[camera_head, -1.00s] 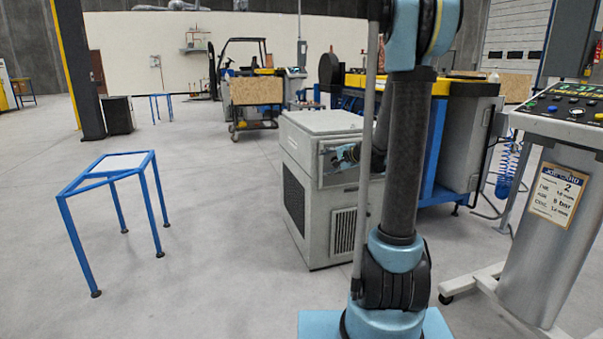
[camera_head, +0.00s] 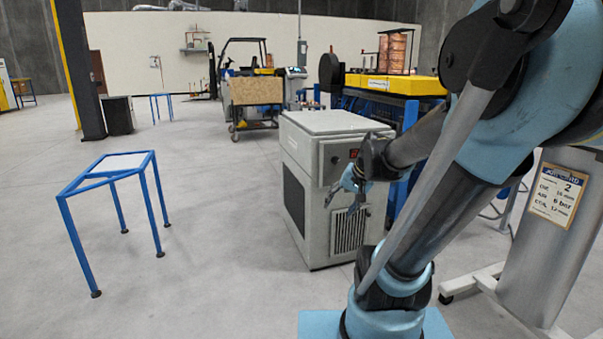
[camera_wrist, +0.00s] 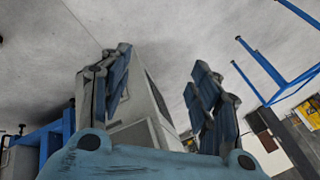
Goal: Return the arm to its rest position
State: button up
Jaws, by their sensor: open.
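My gripper (camera_head: 342,202) hangs in front of the grey cabinet (camera_head: 307,200) in the head view, its fingers apart and pointing down. My arm bends across the right side of the picture. In the wrist view both fingers of my gripper (camera_wrist: 160,78) are spread with nothing between them. Part of the cabinet (camera_wrist: 146,95) shows behind and between the fingers. I cannot tell the exact gap between my gripper and the cabinet.
A blue-framed table (camera_head: 120,162) stands on open floor to the left. A control stand (camera_head: 548,225) is close on the right, partly behind my arm. A blue and yellow machine (camera_head: 400,85) with copper coils (camera_head: 396,50) stands behind. The front left floor is clear.

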jog(key=s+d+f+n+g+h, duration=0.1)
jog(key=s+d+f, duration=0.2)
jog(key=s, duration=0.4)
jog(key=s+d+f+n+g+h, duration=0.1)
jog(key=s+d+f+n+h, duration=0.1)
jog(key=s, duration=0.6)
jog(key=shift+d+f+g+h, duration=0.3)
jog(key=shift+d+f, duration=0.1)
jog(key=shift+d, duration=0.3)
